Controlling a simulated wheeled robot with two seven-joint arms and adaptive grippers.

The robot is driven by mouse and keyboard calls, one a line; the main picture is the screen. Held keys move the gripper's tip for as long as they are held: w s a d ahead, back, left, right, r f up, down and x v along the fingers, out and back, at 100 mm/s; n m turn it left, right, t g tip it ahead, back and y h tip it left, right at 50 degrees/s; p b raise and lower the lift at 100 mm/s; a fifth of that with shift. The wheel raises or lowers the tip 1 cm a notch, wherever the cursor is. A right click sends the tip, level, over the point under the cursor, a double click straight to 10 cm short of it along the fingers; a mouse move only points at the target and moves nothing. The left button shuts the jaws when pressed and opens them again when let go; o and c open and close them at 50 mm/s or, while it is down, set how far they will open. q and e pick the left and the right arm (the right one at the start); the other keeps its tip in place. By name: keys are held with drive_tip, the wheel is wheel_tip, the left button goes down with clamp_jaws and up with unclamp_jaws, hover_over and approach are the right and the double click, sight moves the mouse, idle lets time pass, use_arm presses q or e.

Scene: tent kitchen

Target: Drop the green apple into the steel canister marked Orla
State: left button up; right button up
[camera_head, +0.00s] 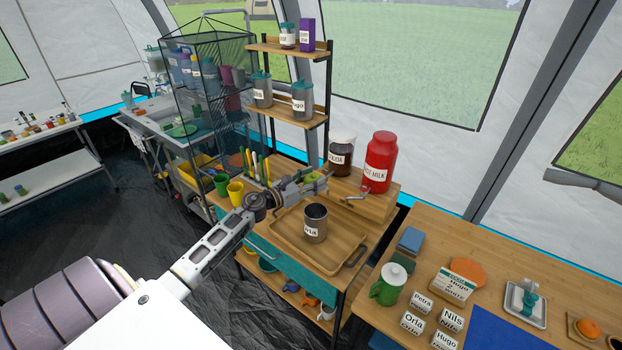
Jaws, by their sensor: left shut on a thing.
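The steel canister (316,217) stands upright and open-topped on a wooden tray (284,247). Its white label is partly legible and seems to read Orla. My left gripper (315,183) is above and slightly behind the canister in the picture, with its arm reaching in from the left. It is shut on the green apple (311,177), of which only a small part shows between the fingers. The apple is apart from the canister. My right gripper is out of view.
A red milk jar (381,162) and a dark jar (341,152) stand behind the tray. Green and yellow cups (235,192) are left of it. Two labelled canisters (303,101) sit on the shelf. A green jug (388,284) and name blocks (412,322) are on the right table.

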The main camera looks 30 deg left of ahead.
use_arm(q)
drive_tip(key=shift+f, duration=0.1)
idle(0.4)
drive_tip(key=shift+f, duration=0.15)
drive_tip(key=shift+f+b, duration=1.75)
drive_tip(key=shift+f, duration=0.3)
drive_tip(key=shift+f+b, duration=0.45)
drive_tip(key=shift+f, duration=0.25)
drive_tip(key=o, duration=1.2)
drive_tip(key=shift+c, duration=0.2)
